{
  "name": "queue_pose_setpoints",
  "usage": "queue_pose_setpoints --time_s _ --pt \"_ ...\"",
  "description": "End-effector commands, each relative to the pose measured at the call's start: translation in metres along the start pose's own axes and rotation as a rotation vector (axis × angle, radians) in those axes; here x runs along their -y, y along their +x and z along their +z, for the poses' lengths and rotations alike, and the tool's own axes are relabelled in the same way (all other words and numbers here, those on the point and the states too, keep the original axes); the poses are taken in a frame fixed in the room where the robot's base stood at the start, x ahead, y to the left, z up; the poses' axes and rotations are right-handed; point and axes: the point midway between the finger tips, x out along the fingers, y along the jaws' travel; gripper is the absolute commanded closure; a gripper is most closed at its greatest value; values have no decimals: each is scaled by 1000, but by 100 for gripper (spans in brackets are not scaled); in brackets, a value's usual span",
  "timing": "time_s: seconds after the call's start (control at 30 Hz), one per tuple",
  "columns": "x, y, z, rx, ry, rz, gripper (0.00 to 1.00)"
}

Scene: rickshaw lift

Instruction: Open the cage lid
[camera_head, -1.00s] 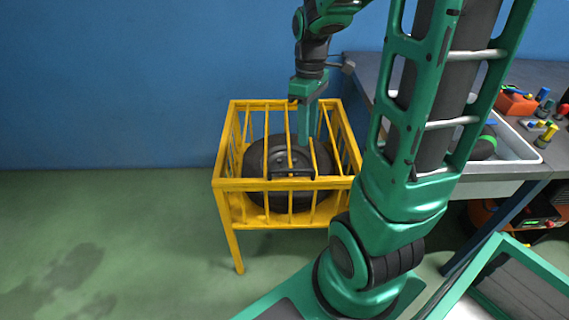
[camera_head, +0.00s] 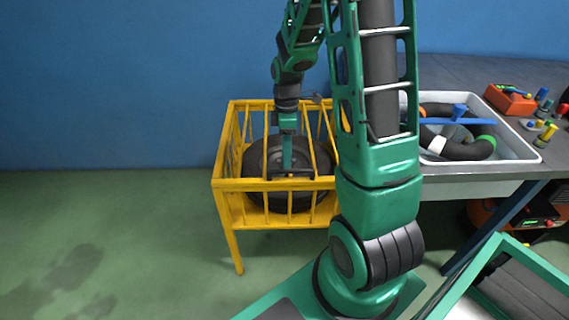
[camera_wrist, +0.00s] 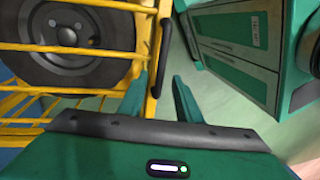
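The yellow cage (camera_head: 228,186) stands on the floor with its barred lid flat across the top, closed. A black wheel (camera_head: 262,165) lies inside it; the wheel also shows in the wrist view (camera_wrist: 70,35). The lid's black handle (camera_wrist: 156,45) is on the cage's front edge; my gripper partly hides it in the head view. My gripper (camera_head: 287,172) points down over the handle. In the wrist view its two green fingers (camera_wrist: 160,82) are apart, and the handle's near end appears between them. I cannot tell whether they touch it.
A grey workbench (camera_head: 440,68) stands right of the cage, with a white tray (camera_head: 533,153) of black ring-shaped parts and an orange box (camera_head: 510,100) on it. Below is an orange machine (camera_head: 540,225). The blue wall is behind; the floor at left is clear.

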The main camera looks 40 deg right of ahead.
Motion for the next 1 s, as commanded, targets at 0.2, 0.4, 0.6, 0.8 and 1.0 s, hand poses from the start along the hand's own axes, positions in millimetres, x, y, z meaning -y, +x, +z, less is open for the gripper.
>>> queue_pose_setpoints --time_s 0.2,0.4,0.6,0.8,1.0 --pt "0 25 0 1 1 -2 69" --pt "0 32 0 0 1 0 69" --pt "0 32 0 0 1 1 69" --pt "0 32 0 0 1 1 100" --pt "-1 29 1 -1 3 3 100"
